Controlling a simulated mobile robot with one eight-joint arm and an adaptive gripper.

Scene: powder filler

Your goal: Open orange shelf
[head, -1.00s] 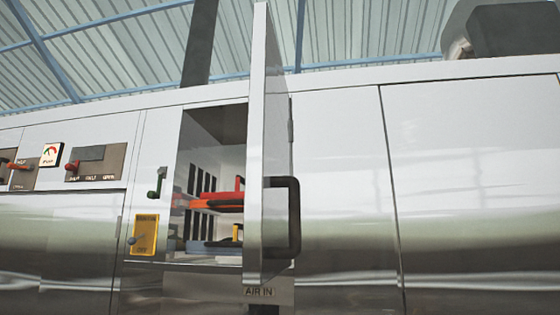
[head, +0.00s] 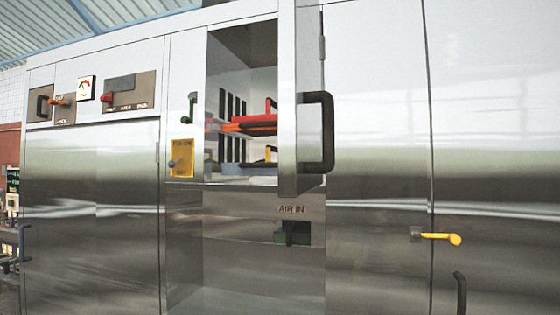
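The head view shows a compartment in a steel cabinet with its door (head: 287,100) swung open toward me. The door has a black handle (head: 328,132). Inside the compartment is an orange-red shelf (head: 250,124) with a small red upright handle on it. Below it is a blue shelf (head: 250,170) with a yellow upright piece. The open door hides the right part of both shelves. I cannot tell how far the orange shelf sticks out. My gripper is not in view.
Left of the compartment are a green lever (head: 191,108) and a yellow switch plate (head: 183,158). A panel with a gauge (head: 86,88) is farther left. A yellow lever (head: 440,237) sticks out at the right.

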